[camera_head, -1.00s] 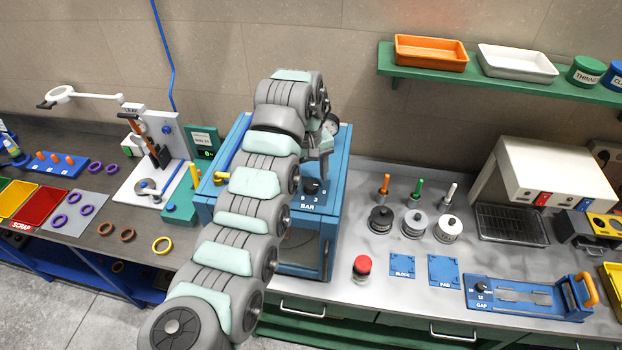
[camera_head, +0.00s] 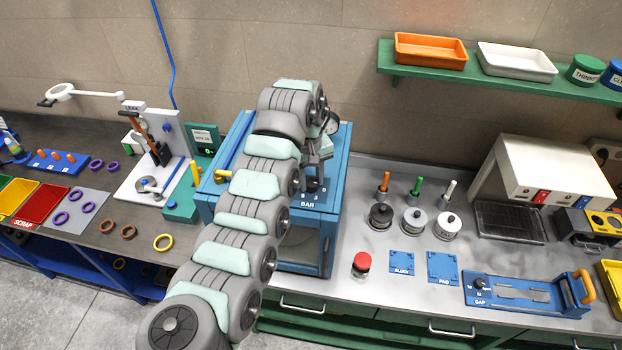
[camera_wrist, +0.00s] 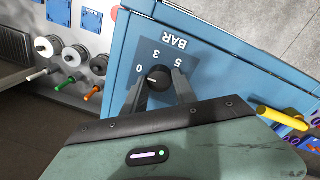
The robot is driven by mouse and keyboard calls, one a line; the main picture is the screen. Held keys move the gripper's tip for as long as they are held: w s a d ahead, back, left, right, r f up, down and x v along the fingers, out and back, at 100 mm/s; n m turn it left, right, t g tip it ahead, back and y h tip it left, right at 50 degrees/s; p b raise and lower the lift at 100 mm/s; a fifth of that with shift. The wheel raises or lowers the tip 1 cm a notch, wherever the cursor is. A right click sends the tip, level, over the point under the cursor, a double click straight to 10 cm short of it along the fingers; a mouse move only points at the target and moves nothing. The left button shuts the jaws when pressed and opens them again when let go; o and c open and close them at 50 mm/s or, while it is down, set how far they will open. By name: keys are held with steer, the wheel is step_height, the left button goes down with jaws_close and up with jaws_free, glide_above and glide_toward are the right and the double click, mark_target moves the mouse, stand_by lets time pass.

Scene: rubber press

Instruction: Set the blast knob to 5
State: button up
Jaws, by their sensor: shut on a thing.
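The blast knob is a small black dial (camera_wrist: 158,79) on the top of the blue cabinet (camera_wrist: 215,60), beside the lettering BAR and the marks 0, 3 and 5. In the wrist view its short white pointer line faces left, roughly toward the 0 side. My gripper (camera_wrist: 158,88) is shut on the knob, with one dark finger on each side of it. In the head view the knob (camera_head: 313,186) shows just below my gripper (camera_head: 317,172), and my arm covers much of the cabinet's left part.
A gauge (camera_head: 331,123) stands behind my gripper on the cabinet. A yellow handle (camera_wrist: 281,118) is near my gripper's right side in the wrist view.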

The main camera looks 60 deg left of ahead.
jaws_close()
